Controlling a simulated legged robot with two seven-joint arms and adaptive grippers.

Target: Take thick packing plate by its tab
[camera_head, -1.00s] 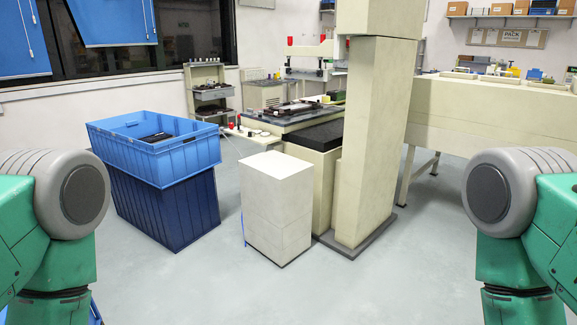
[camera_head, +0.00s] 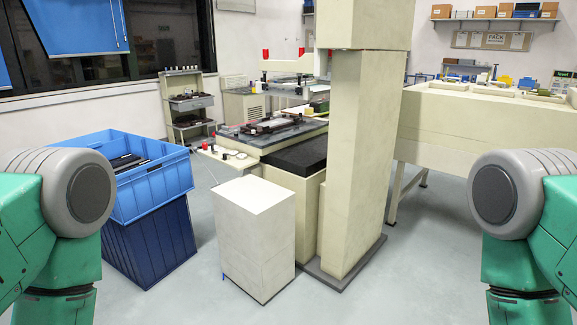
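I cannot make out a thick packing plate with a tab for certain. Dark flat pieces (camera_head: 128,163) lie in the light blue crate (camera_head: 160,190) on the left; they are too small to identify. A dark plate-like assembly (camera_head: 270,126) lies on the bed of the cream machine in the middle. Both of my arms show only as green and grey links at the left and right edges. My grippers are outside the picture.
The light blue crate is stacked on a dark blue crate (camera_head: 160,240). A cream cabinet (camera_head: 256,235) and a tall cream column (camera_head: 360,160) stand ahead. A long cream bench (camera_head: 480,125) is at right. Grey floor (camera_head: 215,300) is clear in front.

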